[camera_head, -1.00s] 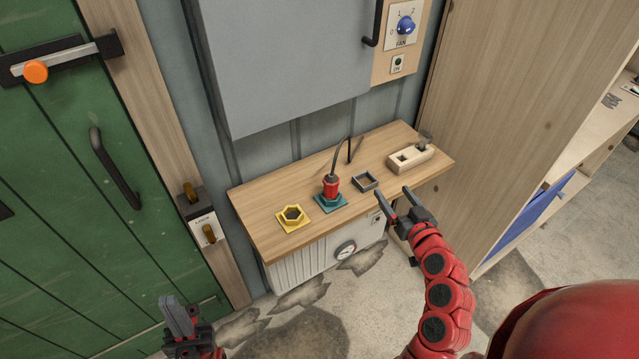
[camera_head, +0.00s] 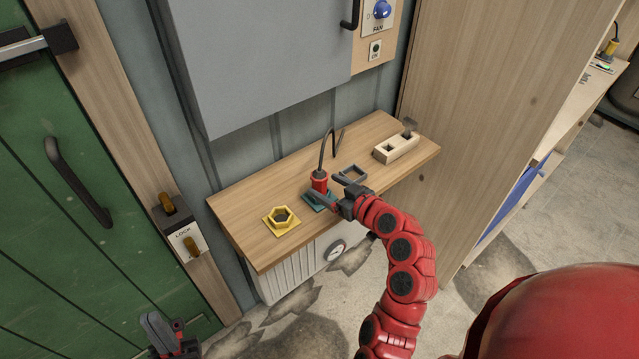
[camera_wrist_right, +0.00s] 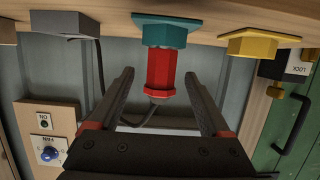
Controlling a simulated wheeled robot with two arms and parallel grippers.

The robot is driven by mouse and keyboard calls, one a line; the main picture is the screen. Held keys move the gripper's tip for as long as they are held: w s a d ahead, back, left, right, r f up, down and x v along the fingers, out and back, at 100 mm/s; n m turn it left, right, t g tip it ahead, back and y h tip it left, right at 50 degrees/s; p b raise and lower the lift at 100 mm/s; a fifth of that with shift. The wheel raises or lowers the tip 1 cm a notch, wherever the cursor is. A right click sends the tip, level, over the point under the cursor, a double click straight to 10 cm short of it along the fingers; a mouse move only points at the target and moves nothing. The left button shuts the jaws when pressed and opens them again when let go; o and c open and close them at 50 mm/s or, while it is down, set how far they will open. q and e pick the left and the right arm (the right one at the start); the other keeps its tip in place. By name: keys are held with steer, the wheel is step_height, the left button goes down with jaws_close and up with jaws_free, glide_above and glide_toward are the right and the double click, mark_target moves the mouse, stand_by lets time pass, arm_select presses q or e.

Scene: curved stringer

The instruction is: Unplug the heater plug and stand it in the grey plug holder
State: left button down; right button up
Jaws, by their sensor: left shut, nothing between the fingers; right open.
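The red heater plug (camera_head: 319,182) stands upright in the teal socket (camera_head: 318,201) on the wooden shelf, its dark cord rising from its top. The grey plug holder (camera_head: 351,173) is a square frame right of it and looks empty. My right gripper (camera_head: 325,187) is open at the plug, its fingers reaching toward either side. In the right wrist view the plug (camera_wrist_right: 161,75) appears between and beyond the two open fingertips (camera_wrist_right: 158,85); no contact is visible. My left gripper (camera_head: 152,325) is shut and empty, low at the left, away from the shelf.
A yellow hexagonal socket (camera_head: 281,219) sits left on the shelf (camera_head: 245,233). A wooden block with holes (camera_head: 396,149) is at the right. A grey cabinet (camera_head: 265,60) hangs above. A green door (camera_head: 60,220) is left, and a wooden panel (camera_head: 490,110) stands right.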

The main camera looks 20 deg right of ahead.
mark_target(312, 178)
steer(key=shift+w+a+f, duration=0.15)
steer(key=shift+w, duration=0.45)
steer(key=shift+w+a+p, duration=0.3)
steer(key=shift+w+p, duration=0.05)
steer(key=shift+w, duration=0.15)
steer(key=p+x, duration=0.1)
steer(key=x, duration=0.2)
steer(key=shift+w+a, duration=0.15)
steer(key=shift+w, duration=0.05)
steer(key=shift+w+f, duration=0.15)
steer(key=shift+w, duration=0.15)
jaws_close()
